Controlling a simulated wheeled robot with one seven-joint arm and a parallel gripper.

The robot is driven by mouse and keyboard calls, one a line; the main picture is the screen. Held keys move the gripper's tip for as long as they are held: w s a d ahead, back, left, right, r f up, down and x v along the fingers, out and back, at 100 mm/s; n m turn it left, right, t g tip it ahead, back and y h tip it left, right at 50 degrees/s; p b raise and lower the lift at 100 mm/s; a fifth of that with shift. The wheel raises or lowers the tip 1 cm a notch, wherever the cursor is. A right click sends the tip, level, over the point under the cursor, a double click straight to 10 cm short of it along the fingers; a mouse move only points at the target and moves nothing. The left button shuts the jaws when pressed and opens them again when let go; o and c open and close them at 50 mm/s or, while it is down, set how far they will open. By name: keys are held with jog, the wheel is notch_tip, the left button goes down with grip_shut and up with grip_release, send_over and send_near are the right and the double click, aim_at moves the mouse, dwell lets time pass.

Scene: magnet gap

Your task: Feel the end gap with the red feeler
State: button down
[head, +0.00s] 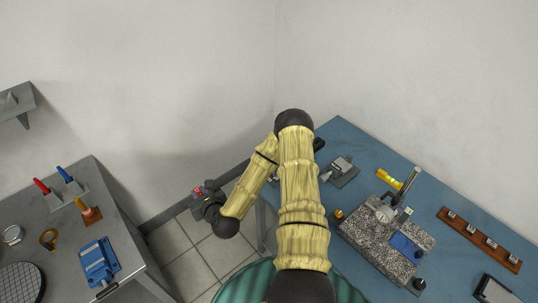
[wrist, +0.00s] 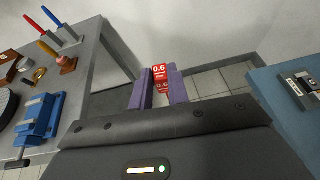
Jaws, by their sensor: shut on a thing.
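My gripper (wrist: 163,98) is shut on the red feeler (wrist: 160,74), a small red piece marked 0.6, held upright between the purple fingers in the wrist view. In the head view my gripper (head: 203,193) is over the floor between the two tables, with a bit of red at its tip. A grey metal fixture (head: 340,169) sits on the blue table's far left part. A grey device also shows at the right edge of the wrist view (wrist: 302,88). My gripper is well apart from it. I cannot make out the end gap in either view.
The blue table (head: 362,140) also bears a granite plate (head: 365,240) with a gauge stand, a yellow level (head: 389,179) and a wooden rack (head: 480,240). The grey table (head: 130,235) at left bears a blue vise (head: 98,262) and handled tools. Tiled floor lies between.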

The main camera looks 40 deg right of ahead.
dwell(0.3)
jog(key=w+d+f+m+g+h+b, duration=0.1)
jog(key=w+d+f+m+h+b, duration=0.15)
jog(key=d, duration=0.35)
jog(key=w+d+f+m+g+h+b, duration=0.1)
jog(key=d+m+h+b, duration=0.25)
jog(key=d, duration=0.25)
jog(key=w+d+f+m+g+h+b, duration=0.1)
jog(key=w+d+f+m+h+b, duration=0.1)
jog(key=d+b, duration=0.3)
jog(key=s+d+m+g+h+b, duration=0.2)
jog(key=d+m+g+b, duration=0.2)
jog(key=d, duration=0.3)
jog(key=s+d+m+g+h+b, duration=0.2)
jog(key=d+m+g+h+b, duration=0.1)
jog(key=d+m+g+b, duration=0.2)
jog(key=shift+s+d+r+g, duration=0.2)
jog(key=shift+d+r+g, duration=0.15)
jog(key=shift+d, duration=0.9)
jog(key=shift+a+f+b, duration=0.1)
jog(key=shift+b, duration=0.3)
jog(key=shift+a+f+b, duration=0.1)
jog(key=shift+f+b, duration=2.05)
jog(key=shift+f, duration=0.05)
jog(key=shift+f, duration=0.3)
